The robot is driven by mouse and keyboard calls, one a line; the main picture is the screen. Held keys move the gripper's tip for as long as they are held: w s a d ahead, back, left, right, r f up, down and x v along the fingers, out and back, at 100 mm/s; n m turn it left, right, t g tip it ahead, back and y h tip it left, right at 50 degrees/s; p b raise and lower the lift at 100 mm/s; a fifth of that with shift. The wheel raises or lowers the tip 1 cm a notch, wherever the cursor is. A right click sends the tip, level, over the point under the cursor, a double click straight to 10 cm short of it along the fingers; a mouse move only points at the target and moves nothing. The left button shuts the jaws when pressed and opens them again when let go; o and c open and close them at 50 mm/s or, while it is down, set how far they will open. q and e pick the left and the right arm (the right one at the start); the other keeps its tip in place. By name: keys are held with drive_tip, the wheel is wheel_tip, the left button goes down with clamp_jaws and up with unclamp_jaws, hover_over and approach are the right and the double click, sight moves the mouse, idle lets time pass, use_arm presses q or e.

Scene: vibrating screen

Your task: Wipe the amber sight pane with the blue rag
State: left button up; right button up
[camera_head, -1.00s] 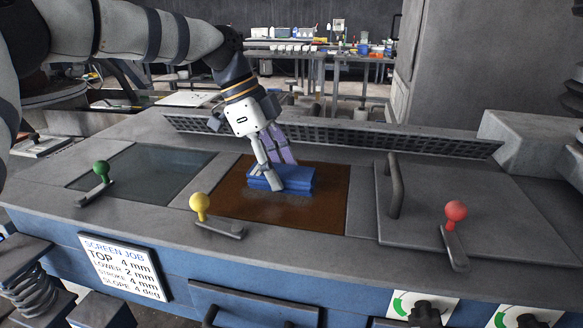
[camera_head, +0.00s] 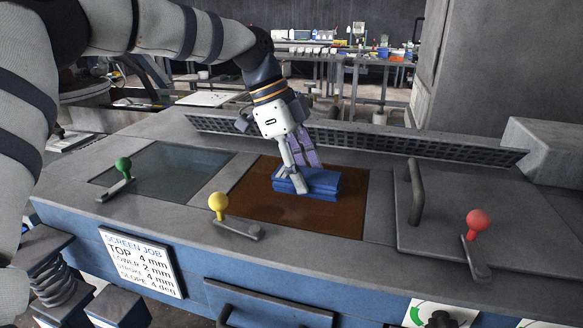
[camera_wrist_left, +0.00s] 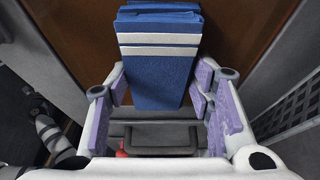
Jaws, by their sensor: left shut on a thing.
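The amber sight pane (camera_head: 254,200) is a brown-orange square set in the grey top of the machine. The blue rag (camera_head: 323,188) is a folded pad with white stripes and rests on the pane, toward its right half. My left gripper (camera_head: 302,178) comes down from above and is shut on the rag. In the left wrist view the rag (camera_wrist_left: 162,85) sits between the purple-padded fingers (camera_wrist_left: 160,92), with amber pane around its far end. The rag hides part of the pane. My right gripper is not in view.
A green-knobbed lever (camera_head: 123,168) stands by a greenish pane (camera_head: 165,170) at left. A yellow-knobbed lever (camera_head: 218,205) stands at the amber pane's front left corner. A handled hatch (camera_head: 470,215) and red-knobbed lever (camera_head: 477,222) are at right. A perforated rail (camera_head: 380,147) runs behind.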

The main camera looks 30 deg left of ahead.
use_arm(q)
drive_tip(key=shift+w+d, duration=0.25)
drive_tip(key=shift+d, duration=0.85)
drive_tip(key=shift+r, duration=2.6)
